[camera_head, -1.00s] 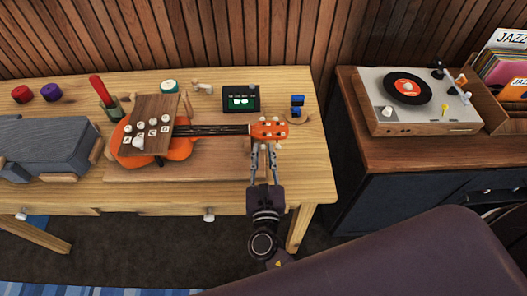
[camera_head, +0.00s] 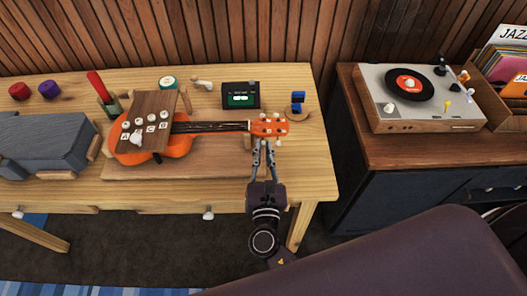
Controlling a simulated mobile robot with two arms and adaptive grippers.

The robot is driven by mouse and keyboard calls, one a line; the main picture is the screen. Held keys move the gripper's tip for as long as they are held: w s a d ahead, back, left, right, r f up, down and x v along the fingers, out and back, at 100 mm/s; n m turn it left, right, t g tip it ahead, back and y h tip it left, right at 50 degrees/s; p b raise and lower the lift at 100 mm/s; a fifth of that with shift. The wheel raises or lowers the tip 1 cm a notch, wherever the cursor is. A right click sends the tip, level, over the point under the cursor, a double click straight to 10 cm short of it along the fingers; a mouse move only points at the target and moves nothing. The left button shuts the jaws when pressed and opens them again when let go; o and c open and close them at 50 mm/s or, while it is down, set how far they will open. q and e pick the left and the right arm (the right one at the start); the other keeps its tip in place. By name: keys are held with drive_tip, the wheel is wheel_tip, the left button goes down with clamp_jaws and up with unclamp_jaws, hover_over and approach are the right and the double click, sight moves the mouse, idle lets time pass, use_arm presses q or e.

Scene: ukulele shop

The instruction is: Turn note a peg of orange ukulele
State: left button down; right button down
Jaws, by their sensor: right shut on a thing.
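The orange ukulele (camera_head: 180,146) lies on a wooden board on the workbench, neck to the right. A dark wooden plate with several white knobs (camera_head: 149,119) covers part of its body; letters on it include A, C and G. Its orange headstock (camera_head: 268,128) carries several pale pegs. My right gripper (camera_head: 263,146) is at the near edge of the headstock, its fingers shut on a tuning peg there. The fingertips largely hide that peg, so I cannot tell its turn angle. My left gripper is not in view.
A small tuner screen (camera_head: 240,95) with a green display stands behind the neck. A blue item (camera_head: 297,101) sits right of the headstock. A grey case (camera_head: 45,146) lies at left. A cabinet with a record player (camera_head: 420,98) stands to the right.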

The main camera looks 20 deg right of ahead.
drive_tip(key=m+b, duration=0.3)
drive_tip(key=shift+f+m, duration=0.15)
drive_tip(key=shift+m, duration=0.25)
drive_tip(key=shift+m+b, duration=0.7)
drive_tip(key=shift+m, duration=0.3)
drive_tip(key=c, duration=2.2)
unclamp_jaws()
drive_tip(key=shift+s, duration=0.15)
drive_tip(key=v, duration=1.1)
drive_tip(key=shift+s, duration=0.35)
